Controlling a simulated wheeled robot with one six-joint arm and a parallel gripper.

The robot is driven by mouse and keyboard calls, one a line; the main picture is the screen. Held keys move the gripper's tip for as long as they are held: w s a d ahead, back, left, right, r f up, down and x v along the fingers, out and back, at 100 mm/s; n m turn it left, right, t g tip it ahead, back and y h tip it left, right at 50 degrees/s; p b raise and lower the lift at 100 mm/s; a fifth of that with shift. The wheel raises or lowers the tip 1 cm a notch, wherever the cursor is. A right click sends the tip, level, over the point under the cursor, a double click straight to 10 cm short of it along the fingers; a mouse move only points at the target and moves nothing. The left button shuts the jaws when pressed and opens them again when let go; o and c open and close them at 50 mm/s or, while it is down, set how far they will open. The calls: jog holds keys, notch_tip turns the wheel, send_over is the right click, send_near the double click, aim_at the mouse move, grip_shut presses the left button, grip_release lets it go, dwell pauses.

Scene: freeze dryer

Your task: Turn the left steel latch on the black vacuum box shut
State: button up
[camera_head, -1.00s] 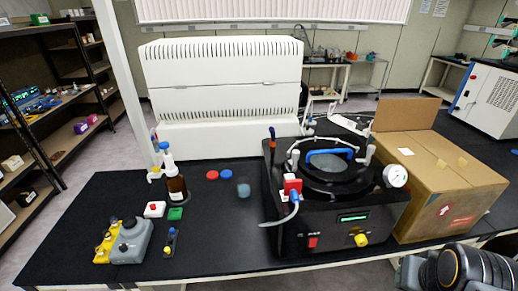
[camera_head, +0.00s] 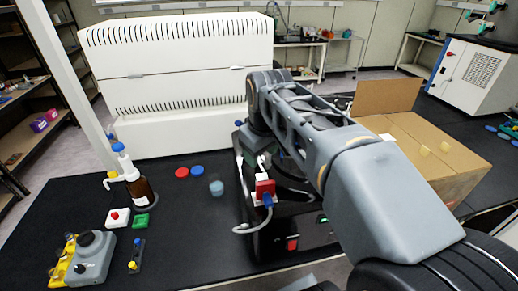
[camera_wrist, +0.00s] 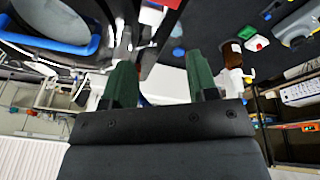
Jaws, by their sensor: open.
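The black vacuum box (camera_head: 252,236) is largely covered by my arm in the head view. A pale upright piece that looks like the left steel latch (camera_head: 262,162) shows behind the red valve block on its left side. In the wrist view, a grey-white piece (camera_wrist: 123,45), probably this latch, is just beyond the left fingertip; I cannot tell whether they touch. The round lid's blue handle (camera_wrist: 62,47) is at upper left. My gripper (camera_wrist: 160,75) is open, its green fingers apart with no object clearly held. The right latch is hidden in the head view.
The red valve block (camera_head: 265,190) with its hose stands close to the left latch. An open cardboard box (camera_head: 455,165) is right of the arm. A brown bottle (camera_head: 142,190) and small coloured items stand left. The white ribbed machine (camera_head: 180,65) is behind.

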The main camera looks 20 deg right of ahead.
aim_at(266, 155)
jog(key=w+d+r+n+g+b, duration=0.2)
jog(key=w+d+r+n+g, duration=0.1)
jog(key=w+d+r+n, duration=0.35)
jog(key=shift+m, duration=0.45)
jog(key=f, duration=0.4)
jog(key=w+f, duration=0.1)
jog(key=f, duration=0.4)
jog(key=f+b, duration=0.1)
jog(key=f, duration=0.3)
jog(key=shift+w+a+f, duration=0.2)
jog(key=shift+w+a, duration=0.05)
jog(key=shift+w, duration=0.15)
jog(key=c, duration=0.9)
